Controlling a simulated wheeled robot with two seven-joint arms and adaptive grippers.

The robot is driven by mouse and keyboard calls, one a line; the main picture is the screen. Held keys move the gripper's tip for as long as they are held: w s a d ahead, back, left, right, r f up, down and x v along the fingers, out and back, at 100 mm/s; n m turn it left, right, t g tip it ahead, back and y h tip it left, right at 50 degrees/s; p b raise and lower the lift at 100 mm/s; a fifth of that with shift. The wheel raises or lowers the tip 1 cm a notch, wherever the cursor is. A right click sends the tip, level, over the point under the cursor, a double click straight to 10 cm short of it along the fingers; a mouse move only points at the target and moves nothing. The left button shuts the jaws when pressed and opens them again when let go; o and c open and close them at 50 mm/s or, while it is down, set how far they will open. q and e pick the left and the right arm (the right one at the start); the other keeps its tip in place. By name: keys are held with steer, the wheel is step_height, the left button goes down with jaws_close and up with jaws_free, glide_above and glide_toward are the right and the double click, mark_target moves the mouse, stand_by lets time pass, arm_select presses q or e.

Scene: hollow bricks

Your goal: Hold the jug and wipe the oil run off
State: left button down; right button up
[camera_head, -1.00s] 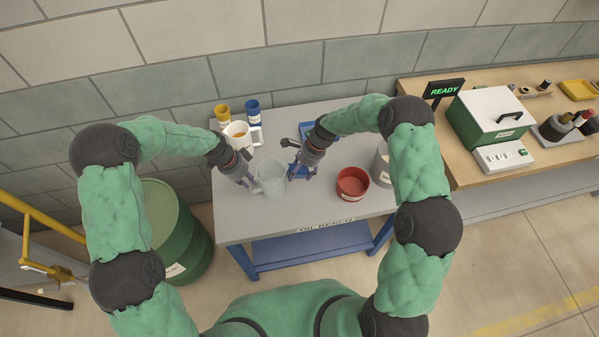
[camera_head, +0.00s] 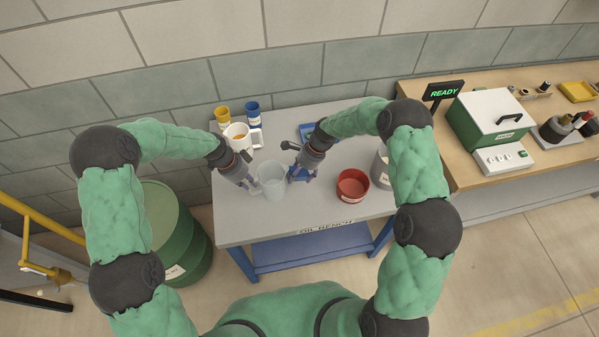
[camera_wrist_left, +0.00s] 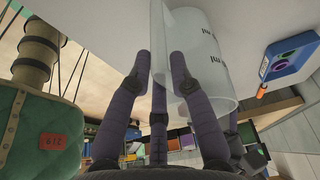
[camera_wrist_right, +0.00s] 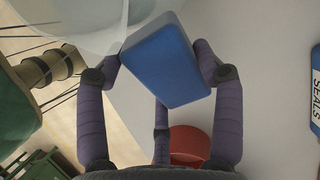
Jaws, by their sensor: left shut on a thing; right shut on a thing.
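The clear jug (camera_head: 271,183) stands on the grey bench. My left gripper (camera_head: 252,188) is shut on the jug's handle side; the jug also fills the top of the left wrist view (camera_wrist_left: 208,60). My right gripper (camera_head: 301,176) is shut on a blue block-shaped pad (camera_wrist_right: 165,62), just right of the jug. In the right wrist view the pad's left edge is close to the jug wall (camera_wrist_right: 85,18); I cannot tell whether they touch. I cannot make out an oil run on the jug.
A red bowl (camera_head: 353,186) and a grey container (camera_head: 380,168) stand to the right. A blue tray (camera_wrist_right: 316,90) lies at the back. The front bench strip is clear.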

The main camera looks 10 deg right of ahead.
steer(key=shift+d+f, duration=0.1)
steer(key=shift+f, duration=2.1)
steer(key=shift+r, duration=3.2)
steer(key=shift+f, duration=0.15)
steer(key=shift+f, duration=3.05)
steer(key=shift+r, duration=3.2)
steer(key=shift+w+d+r, duration=0.1)
steer(key=shift+d+r, duration=0.7)
steer(key=shift+d, duration=0.2)
steer(key=shift+w+d+r, duration=0.1)
steer(key=shift+d+r, duration=0.65)
steer(key=shift+d, duration=0.2)
